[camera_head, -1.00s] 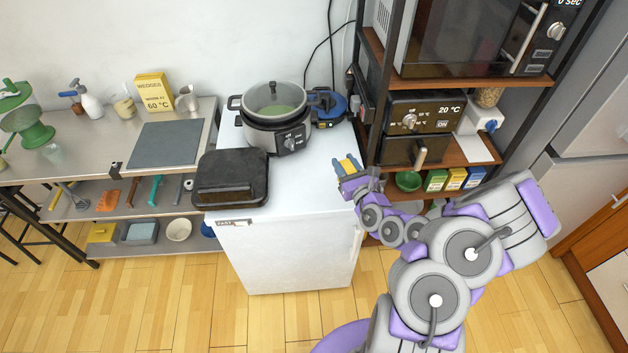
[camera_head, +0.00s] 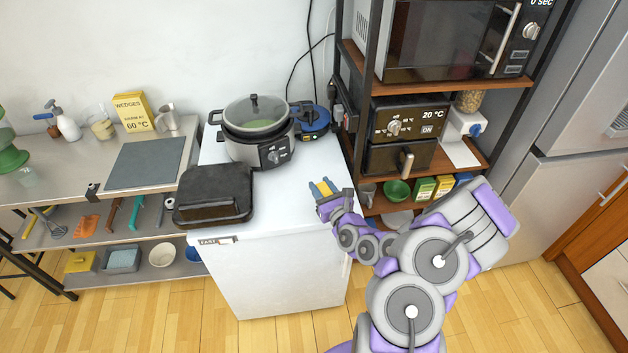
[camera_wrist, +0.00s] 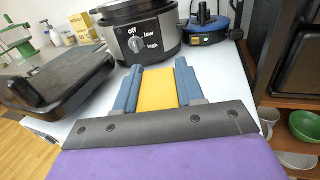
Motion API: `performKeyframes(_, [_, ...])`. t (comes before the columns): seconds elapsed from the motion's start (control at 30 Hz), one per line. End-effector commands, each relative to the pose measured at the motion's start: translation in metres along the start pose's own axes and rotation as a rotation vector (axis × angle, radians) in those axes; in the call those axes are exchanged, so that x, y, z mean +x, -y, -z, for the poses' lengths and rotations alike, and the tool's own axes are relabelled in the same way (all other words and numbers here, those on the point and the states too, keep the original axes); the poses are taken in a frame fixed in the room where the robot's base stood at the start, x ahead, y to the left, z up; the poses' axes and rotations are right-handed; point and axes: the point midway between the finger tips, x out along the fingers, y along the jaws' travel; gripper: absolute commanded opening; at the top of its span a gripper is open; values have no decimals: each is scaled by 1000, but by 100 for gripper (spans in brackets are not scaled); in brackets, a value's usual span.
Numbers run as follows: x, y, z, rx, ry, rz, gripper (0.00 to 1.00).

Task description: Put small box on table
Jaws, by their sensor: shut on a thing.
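The small yellow box (camera_wrist: 158,88) is held between the two blue fingers of my gripper (camera_head: 323,187). In the wrist view my gripper (camera_wrist: 158,82) points forward with the box flat between its fingers. In the head view it is over the right part of the white cabinet top (camera_head: 280,180); I cannot tell its height above it. The metal table (camera_head: 75,184) is at the left, with a grey board (camera_head: 146,163), a yellow box marked "wedges" (camera_head: 133,112), a spray bottle and jugs on it.
A slow cooker (camera_head: 258,128) and a blue round device (camera_head: 312,122) stand at the back of the cabinet top. A black grill (camera_head: 213,195) is at its left. A shelf rack with ovens (camera_head: 405,130) rises close on the right. The front middle of the cabinet top is clear.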

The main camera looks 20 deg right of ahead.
Motion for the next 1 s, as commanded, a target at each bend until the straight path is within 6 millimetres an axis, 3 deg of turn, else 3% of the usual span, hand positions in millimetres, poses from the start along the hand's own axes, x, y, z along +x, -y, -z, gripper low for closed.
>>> performKeyframes(0.3, [61, 15, 5, -7, 6, -2, 0])
performKeyframes(0.5, [91, 24, 9, -3, 2, -2, 0])
performKeyframes(0.77, [105, 28, 8, -2, 3, 0, 0])
performKeyframes(1.0, [105, 29, 42, 0, -3, 0, 0])
